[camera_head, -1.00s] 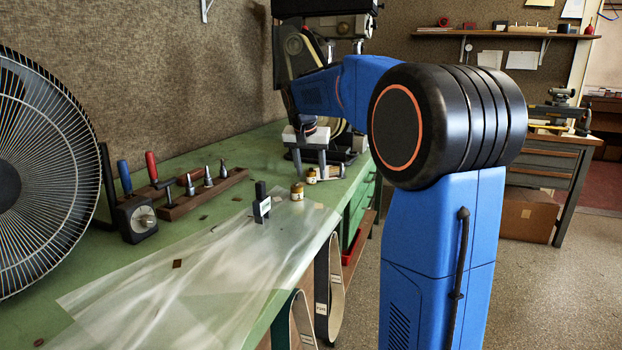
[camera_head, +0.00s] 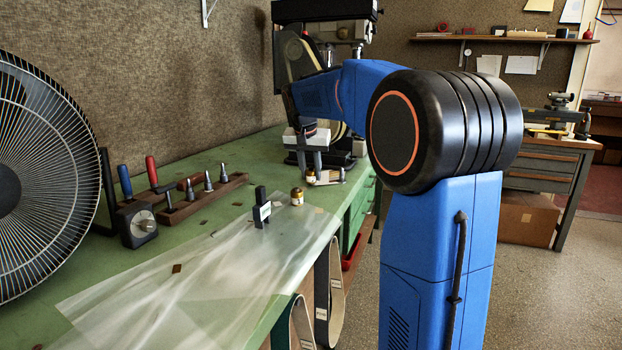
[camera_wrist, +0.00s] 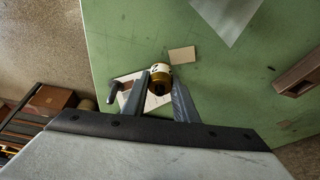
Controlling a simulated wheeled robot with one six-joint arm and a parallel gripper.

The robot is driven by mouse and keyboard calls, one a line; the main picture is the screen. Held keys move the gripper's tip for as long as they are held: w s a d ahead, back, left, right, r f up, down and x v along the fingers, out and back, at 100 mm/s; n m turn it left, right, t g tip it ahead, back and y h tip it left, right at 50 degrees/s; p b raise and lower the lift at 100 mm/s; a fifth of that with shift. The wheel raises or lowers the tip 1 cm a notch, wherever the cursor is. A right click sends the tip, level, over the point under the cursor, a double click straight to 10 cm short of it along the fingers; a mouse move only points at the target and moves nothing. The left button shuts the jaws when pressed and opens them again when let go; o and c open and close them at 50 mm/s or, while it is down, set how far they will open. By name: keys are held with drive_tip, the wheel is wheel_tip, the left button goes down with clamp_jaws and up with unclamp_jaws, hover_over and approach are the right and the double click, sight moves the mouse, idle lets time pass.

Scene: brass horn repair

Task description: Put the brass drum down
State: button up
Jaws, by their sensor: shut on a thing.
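The brass drum (camera_head: 310,175), a small gold cylinder with a pale band, is between the fingertips of my gripper (camera_head: 309,166) in the head view. In the wrist view the drum (camera_wrist: 160,77) shows at the ends of the two grey fingers of my gripper (camera_wrist: 160,92), which are shut on it. It is above or at the green bench (camera_head: 230,160); I cannot tell whether it touches anything below. A second small brass piece (camera_head: 297,197) stands on the bench nearer the head camera.
A pale plate (camera_wrist: 155,101) and a grey pin (camera_wrist: 113,91) are close by the fingers. A beige card (camera_wrist: 182,55) lies beside the drum. A black post (camera_head: 261,208), a clear sheet (camera_head: 190,280), a tool rack (camera_head: 205,198) and a fan (camera_head: 40,180) take up the bench.

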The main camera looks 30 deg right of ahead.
wheel_tip(320, 180, up, 8)
drive_tip(key=shift+r, duration=0.1)
idle(0.4)
